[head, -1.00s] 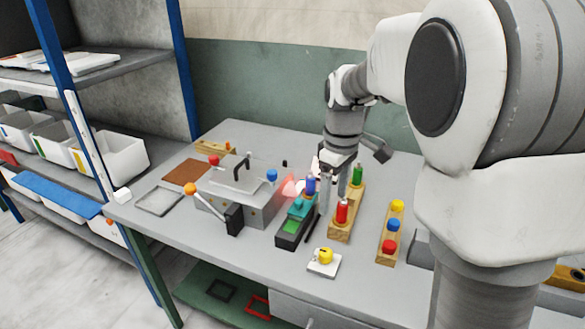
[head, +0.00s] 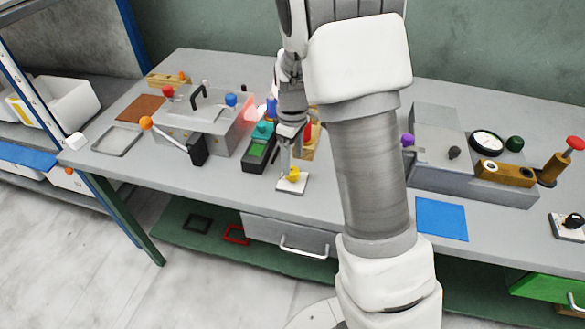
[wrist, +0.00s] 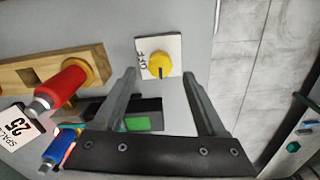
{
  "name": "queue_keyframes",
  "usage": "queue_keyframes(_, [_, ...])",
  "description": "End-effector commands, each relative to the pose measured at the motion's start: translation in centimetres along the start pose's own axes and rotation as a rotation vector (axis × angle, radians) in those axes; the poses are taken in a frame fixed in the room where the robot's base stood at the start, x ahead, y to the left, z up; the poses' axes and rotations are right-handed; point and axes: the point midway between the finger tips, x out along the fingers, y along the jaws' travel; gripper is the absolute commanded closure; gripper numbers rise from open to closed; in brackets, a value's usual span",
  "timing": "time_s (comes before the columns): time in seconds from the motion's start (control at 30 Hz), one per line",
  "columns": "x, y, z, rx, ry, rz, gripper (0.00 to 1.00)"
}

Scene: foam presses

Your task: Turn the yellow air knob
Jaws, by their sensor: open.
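The yellow air knob (head: 293,175) sits on a small white plate (head: 284,187) near the table's front edge. In the wrist view the knob (wrist: 160,64) has a dark pointer mark, and its plate (wrist: 173,45) reads "OFF" beside it. My gripper (head: 290,166) points down over the knob, its fingers partly hiding it in the head view. In the wrist view my gripper (wrist: 160,76) is open and empty, with the knob lined up between the two fingertips and a gap on each side. I cannot tell how far above the plate the tips are.
A press with an orange-tipped lever (head: 146,123) is farther left. A blue mat (head: 441,218) lies right.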

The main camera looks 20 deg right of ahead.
Motion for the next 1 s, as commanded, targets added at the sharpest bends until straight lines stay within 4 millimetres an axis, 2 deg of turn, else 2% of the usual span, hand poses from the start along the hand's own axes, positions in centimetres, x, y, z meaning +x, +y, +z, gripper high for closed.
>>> queue_keyframes(0.1, [2.1,0.0,0.0,0.000,-0.002,-0.002,0.26])
queue_keyframes(0.23, [3.3,0.0,0.0,0.000,-0.001,-0.001,0.26])
queue_keyframes(0.63, [3.9,0.0,0.0,0.000,0.000,0.001,0.28])
queue_keyframes(1.0, [3.9,0.0,0.0,0.000,0.000,0.001,0.94])
